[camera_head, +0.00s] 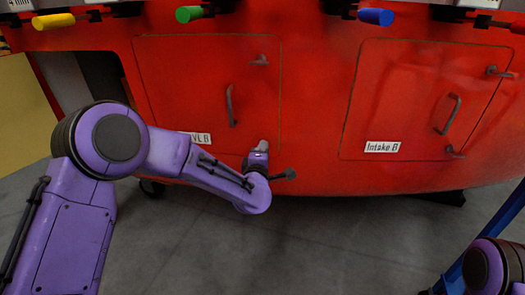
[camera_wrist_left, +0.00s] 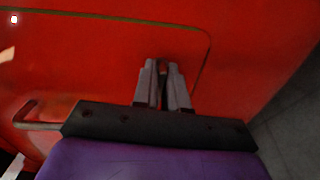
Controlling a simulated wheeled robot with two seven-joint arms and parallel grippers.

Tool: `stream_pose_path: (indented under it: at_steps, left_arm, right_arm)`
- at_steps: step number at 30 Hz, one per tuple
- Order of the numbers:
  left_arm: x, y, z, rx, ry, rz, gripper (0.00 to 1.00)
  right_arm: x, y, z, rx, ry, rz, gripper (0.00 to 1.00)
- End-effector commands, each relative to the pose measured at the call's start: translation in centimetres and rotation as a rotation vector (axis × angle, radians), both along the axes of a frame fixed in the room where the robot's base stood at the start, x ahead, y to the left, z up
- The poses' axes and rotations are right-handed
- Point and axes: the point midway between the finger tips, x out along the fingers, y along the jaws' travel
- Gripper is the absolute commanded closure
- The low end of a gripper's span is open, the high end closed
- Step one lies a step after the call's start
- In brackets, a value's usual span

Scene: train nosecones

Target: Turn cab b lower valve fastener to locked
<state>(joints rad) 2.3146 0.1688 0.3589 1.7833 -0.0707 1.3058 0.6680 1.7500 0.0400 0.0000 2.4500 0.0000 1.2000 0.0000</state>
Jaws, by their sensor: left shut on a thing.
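The valve door (camera_head: 185,85) is a red panel on the red nosecone, with a partly covered label ending in "B" (camera_head: 201,138). My left gripper (camera_head: 263,146) is at the door's lower right corner. In the left wrist view its two grey fingers (camera_wrist_left: 163,68) are shut on a small, dark brownish piece, the lower valve fastener (camera_wrist_left: 163,69), at the panel's corner. The fingers hide most of the fastener, so its angle cannot be told. The upper fastener (camera_head: 260,60) sits at the door's upper right. My right gripper is not in view.
The door's dark handle (camera_head: 230,105) stands out left of the gripper. The Intake B door (camera_head: 415,100) is to the right, with its own handle and two fasteners. Yellow, green and blue cylinders hang along the top. Grey floor (camera_head: 320,240) lies open below.

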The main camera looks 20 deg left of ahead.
Motion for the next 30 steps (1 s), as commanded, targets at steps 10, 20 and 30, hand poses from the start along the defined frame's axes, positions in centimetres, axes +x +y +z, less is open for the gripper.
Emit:
stream_pose_path:
  at_steps: [10,20,30]
  left_arm:
    - [0.0,0.0,-0.1,0.002,0.001,-0.001,0.67]
    - [-1.2,-0.2,0.1,0.001,0.001,-0.002,0.67]
    - [-8.7,-1.4,0.0,0.003,0.002,-0.003,0.67]
  right_arm:
    - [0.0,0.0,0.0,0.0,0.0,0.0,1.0]
    - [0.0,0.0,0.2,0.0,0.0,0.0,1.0]
    - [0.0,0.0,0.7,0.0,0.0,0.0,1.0]
